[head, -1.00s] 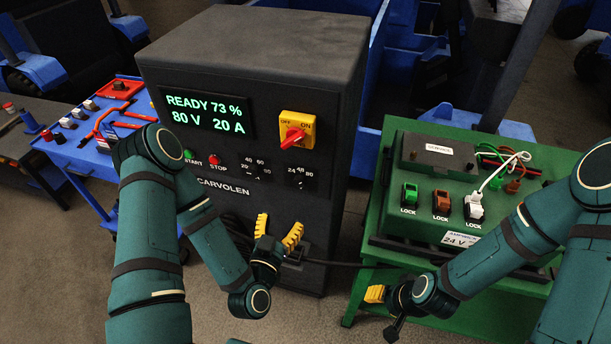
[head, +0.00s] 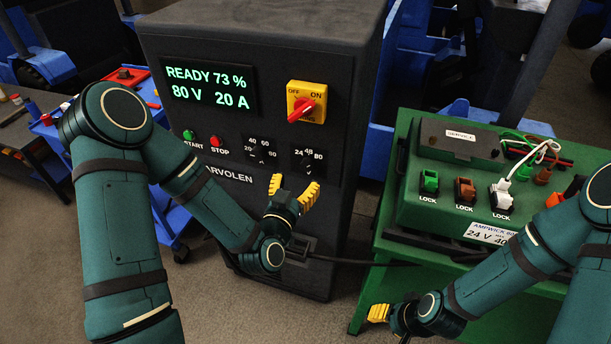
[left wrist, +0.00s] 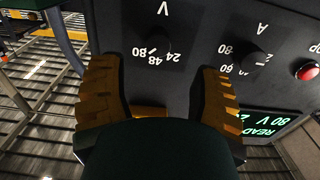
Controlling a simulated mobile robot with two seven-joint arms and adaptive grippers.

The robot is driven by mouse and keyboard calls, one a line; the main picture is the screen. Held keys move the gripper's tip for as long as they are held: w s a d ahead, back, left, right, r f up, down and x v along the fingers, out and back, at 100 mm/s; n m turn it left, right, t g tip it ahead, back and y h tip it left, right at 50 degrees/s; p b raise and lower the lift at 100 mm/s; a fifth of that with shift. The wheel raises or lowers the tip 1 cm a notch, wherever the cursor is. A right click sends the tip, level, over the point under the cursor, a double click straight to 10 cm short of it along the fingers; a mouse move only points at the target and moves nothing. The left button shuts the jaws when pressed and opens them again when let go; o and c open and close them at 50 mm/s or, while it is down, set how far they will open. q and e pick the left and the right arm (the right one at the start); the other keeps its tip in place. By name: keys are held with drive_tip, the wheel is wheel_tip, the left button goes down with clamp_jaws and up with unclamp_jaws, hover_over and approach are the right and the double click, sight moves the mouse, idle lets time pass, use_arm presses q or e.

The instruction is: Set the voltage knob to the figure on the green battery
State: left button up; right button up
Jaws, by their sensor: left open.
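The voltage knob (head: 308,163) is a small black dial marked 24, 48 and 80 on the dark charger's front (head: 335,210). The display (head: 208,90) reads READY 73 %, 80 V, 20 A. The green battery (head: 412,205) on the right carries a label (head: 487,233) with 24 V. My left gripper (head: 293,190) is open and empty, just below the knob. In the left wrist view its yellow fingers (left wrist: 160,80) flank the knob, apart from it. My right gripper (head: 380,313) is partly hidden.
The current knob (head: 260,152) sits left of the voltage knob, with green START (head: 188,135) and red STOP (head: 215,141) buttons beyond. A red-and-yellow OFF/ON switch (head: 307,102) is above. A black cable (head: 350,263) runs from the charger's lower front toward the green stand.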

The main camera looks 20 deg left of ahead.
sight(306, 167)
use_arm(q)
drive_tip(key=shift+w+d+f+b, duration=0.15)
drive_tip(key=shift+w+b, duration=0.25)
drive_tip(key=shift+b, duration=1.45)
drive_tip(key=shift+w, duration=2.8)
clamp_jaws()
